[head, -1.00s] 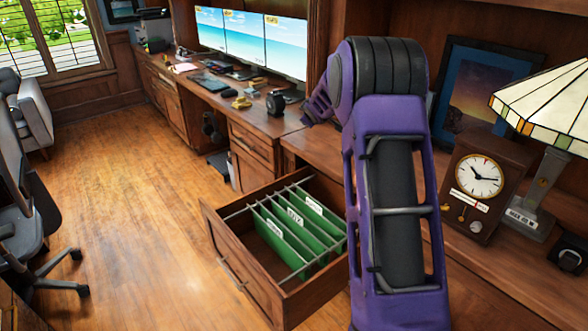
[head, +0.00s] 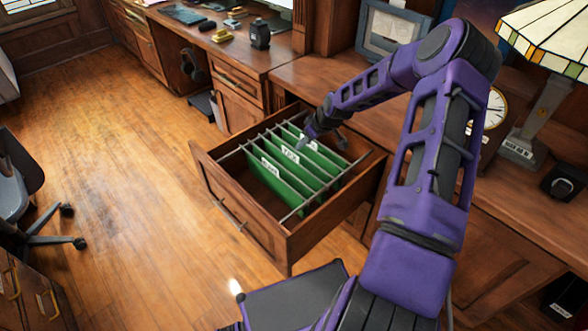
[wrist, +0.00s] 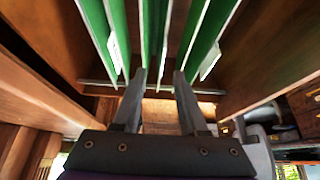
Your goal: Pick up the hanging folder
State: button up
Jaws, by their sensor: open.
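Several green hanging folders (head: 282,181) with white label tabs hang side by side from metal rails in an open wooden drawer (head: 240,205). My gripper (head: 321,139) is over the back part of the drawer, close to the folders' top edges, partly hidden by its own wrist. In the wrist view my gripper (wrist: 158,76) has its two fingers apart. A middle green folder (wrist: 153,30) lines up with the gap between the fingers, with other folders to either side. I cannot tell whether the fingertips touch it. Nothing is visibly held.
A desk with monitors runs along the back. A clock (head: 493,108), a stained-glass lamp (head: 545,40) and a picture frame (head: 390,30) stand on the counter to the right. An office chair (head: 25,200) is at left. The wooden floor (head: 120,150) between is clear.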

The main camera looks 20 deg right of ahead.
send_over(290, 157)
jog(key=s+d, duration=0.2)
notch_tip(290, 157, down, 6)
jog(key=shift+a+b+x, duration=0.2)
jog(key=shift+b+x, duration=0.2)
jog(key=shift+x, duration=0.8)
jog(key=shift+a+b+x, duration=0.2)
jog(key=shift+b+x, duration=0.2)
jog(key=shift+x, duration=0.8)
jog(key=shift+r, duration=0.1)
grip_shut()
